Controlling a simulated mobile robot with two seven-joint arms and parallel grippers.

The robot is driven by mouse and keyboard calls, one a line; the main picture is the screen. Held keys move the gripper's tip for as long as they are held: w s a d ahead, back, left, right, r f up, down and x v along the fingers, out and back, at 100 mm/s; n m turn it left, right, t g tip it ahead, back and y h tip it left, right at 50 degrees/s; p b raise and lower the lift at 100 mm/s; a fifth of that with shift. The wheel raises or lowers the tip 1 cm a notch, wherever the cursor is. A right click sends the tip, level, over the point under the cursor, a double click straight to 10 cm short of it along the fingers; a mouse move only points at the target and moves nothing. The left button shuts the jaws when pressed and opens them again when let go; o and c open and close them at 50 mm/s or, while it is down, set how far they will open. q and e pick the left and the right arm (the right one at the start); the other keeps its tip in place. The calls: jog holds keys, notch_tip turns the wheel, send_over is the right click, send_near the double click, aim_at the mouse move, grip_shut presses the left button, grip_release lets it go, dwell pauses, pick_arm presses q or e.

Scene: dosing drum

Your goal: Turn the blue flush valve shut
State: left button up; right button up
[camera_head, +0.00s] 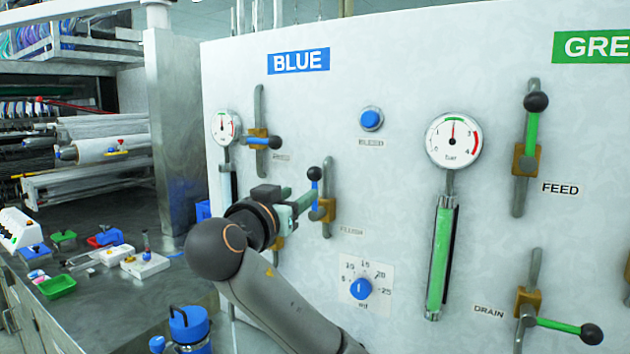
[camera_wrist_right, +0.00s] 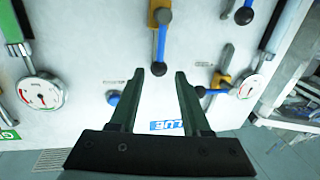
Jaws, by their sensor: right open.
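The blue flush valve (camera_head: 325,208) is on the white panel under the BLUE sign. Its blue lever stands upright, in line with its pipe, with a black knob on top. My right gripper (camera_head: 304,202) is in front of the panel, just left of this lever. In the right wrist view, which looks at the panel upside down, the blue lever (camera_wrist_right: 161,46) and its knob lie just beyond the gap between the open fingertips (camera_wrist_right: 157,79). The jaws hold nothing, and I cannot tell whether a finger touches the knob. My left gripper is not in view.
Another blue-lever valve (camera_head: 260,140) is above left, beside a small gauge (camera_head: 225,127). A blue bleed button (camera_head: 371,118) is above right, and a blue dial (camera_head: 361,288) sits below. A third valve is partly hidden behind my arm. A cluttered bench (camera_head: 110,310) stands left.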

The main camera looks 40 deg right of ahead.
aim_at(314, 182)
jog(key=p+x, duration=0.2)
jog(key=x, duration=0.6)
jog(key=shift+w+d, duration=0.3)
jog(key=shift+d, duration=0.2)
grip_shut()
jog(key=shift+r, duration=0.25)
dwell(0.5)
